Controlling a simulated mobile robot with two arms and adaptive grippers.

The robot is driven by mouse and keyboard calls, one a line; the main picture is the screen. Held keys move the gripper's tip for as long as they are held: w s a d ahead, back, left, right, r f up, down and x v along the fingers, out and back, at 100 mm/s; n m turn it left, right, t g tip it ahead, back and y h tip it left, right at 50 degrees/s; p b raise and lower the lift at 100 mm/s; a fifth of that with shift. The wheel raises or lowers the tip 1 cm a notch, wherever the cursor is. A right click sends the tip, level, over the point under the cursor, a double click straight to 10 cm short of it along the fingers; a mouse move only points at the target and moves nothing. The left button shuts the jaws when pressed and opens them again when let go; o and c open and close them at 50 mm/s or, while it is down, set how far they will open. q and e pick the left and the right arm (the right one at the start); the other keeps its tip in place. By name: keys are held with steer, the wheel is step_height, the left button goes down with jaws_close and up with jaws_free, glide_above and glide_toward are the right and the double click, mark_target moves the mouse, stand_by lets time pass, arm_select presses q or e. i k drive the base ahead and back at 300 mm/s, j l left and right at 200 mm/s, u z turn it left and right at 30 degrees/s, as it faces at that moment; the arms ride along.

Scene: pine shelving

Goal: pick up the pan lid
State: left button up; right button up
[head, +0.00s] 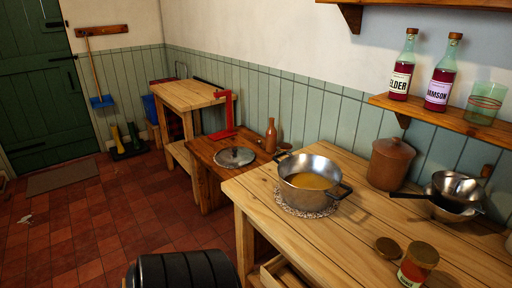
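The pan lid (235,157), round and metallic with a dark knob in its middle, lies flat on a low reddish-brown wooden table (207,148) in the middle of the head view. It appears uncovered, with nothing resting on it. A steel pan (296,183) with yellowish-orange contents and dark handles stands on a speckled round mat (283,203) on the nearer pine table. Neither of my grippers shows in the head view.
A red upright tool (228,113) stands behind the lid, a brown bottle (270,136) to its right. The pine table (350,228) also holds a brown crock (388,163), dark bowl-like pans (452,193) and a jar (417,263). Tiled floor (120,215) at left is mostly clear.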

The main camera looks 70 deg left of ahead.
mark_target(234, 156)
steer(key=u, duration=2.3)
steer(key=i+j+z, duration=0.2)
steer(key=i+j, duration=0.7)
